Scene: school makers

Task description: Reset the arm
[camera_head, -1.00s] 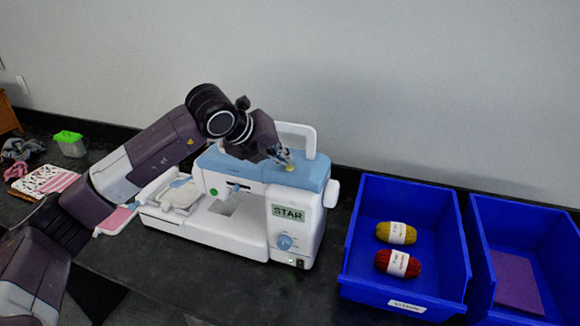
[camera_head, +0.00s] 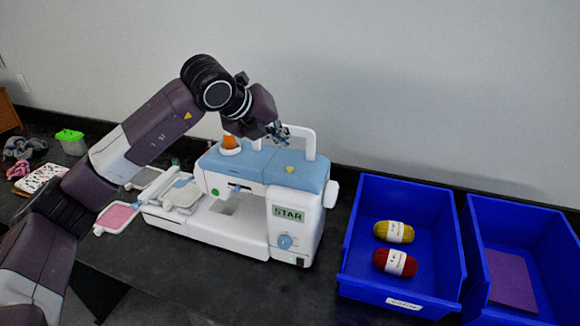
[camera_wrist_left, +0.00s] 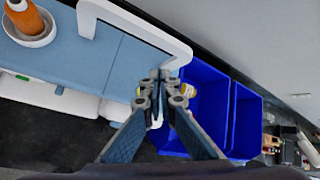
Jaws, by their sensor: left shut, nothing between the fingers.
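My left arm reaches in from the left in the head view. My left gripper (camera_head: 279,133) is shut and empty, above the blue top of the white sewing machine (camera_head: 240,228), near its carry handle (camera_head: 301,137). In the left wrist view the closed fingers (camera_wrist_left: 160,76) point past the machine's blue top (camera_wrist_left: 75,45) toward the blue bins. My right gripper is not in view.
A blue bin (camera_head: 447,250) holds a yellow yarn skein (camera_head: 394,232) and a red one (camera_head: 395,262). A second blue bin (camera_head: 550,240) holds a purple sheet (camera_head: 510,280). A green-lidded container (camera_head: 72,141) and cloths (camera_head: 22,148) lie at the left. Embroidery hoops (camera_head: 118,215) lie beside the machine.

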